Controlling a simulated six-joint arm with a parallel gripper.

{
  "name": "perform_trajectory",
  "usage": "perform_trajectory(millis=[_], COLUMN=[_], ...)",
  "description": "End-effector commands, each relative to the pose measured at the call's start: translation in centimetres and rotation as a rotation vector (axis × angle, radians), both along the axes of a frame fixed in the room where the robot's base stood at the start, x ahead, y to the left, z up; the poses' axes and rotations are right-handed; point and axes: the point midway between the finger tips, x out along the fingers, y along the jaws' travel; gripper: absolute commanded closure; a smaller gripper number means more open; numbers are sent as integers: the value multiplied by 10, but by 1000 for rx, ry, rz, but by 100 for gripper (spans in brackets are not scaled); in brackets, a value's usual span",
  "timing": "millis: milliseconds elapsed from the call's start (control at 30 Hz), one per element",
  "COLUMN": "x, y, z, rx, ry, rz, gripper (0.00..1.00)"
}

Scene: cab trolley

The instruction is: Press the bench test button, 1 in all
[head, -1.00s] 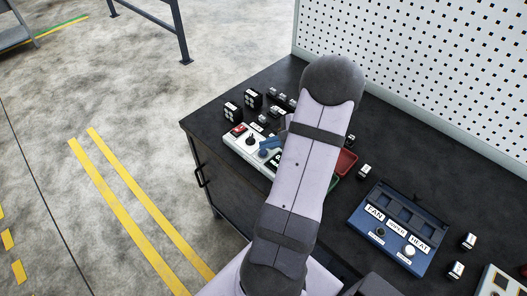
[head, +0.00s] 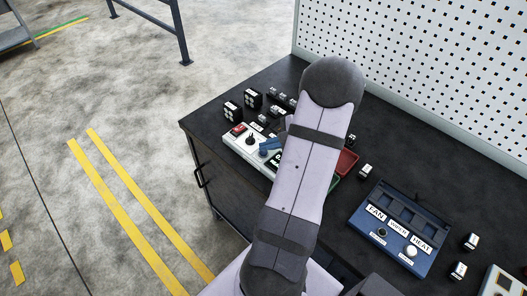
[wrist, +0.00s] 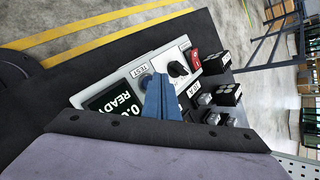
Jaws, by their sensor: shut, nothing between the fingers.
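The bench tester is a pale box (head: 231,143) at the left end of the dark bench, partly hidden by my arm in the head view. In the wrist view, the tester (wrist: 113,78) shows a dark display reading READY (wrist: 118,103), a TEST label (wrist: 140,70), a black knob (wrist: 177,69) and a red switch (wrist: 195,62). My gripper's blue fingers (wrist: 152,82) are shut and empty, with their tips over the spot beside the TEST label. They cover most of the button there; I cannot tell whether they touch it. The blue fingers also show in the head view (head: 269,146).
Several small black-and-white blocks (head: 252,98) stand behind the tester. A red tray (head: 346,162) lies right of my arm. A blue panel (head: 397,232) labelled FAN and HEAT lies further right. A white pegboard (head: 420,70) closes the bench's back.

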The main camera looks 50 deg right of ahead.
Motion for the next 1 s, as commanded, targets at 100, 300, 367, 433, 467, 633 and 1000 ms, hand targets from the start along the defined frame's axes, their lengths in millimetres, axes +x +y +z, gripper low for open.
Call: perform_trajectory(millis=[100, 300, 367, 433, 467, 633, 1000], x=[0, 0, 0, 0, 0, 0, 0], y=[0, 0, 0, 0, 0, 0, 0], z=[0, -2, -3, -3, -4, -5, -9], rx=[0, 0, 0, 0, 0, 0, 0], ry=[0, 0, 0, 0, 0, 0, 0], rz=[0, 0, 0, 0, 0, 0, 0], gripper=[100, 100, 100, 100, 100, 100, 100])
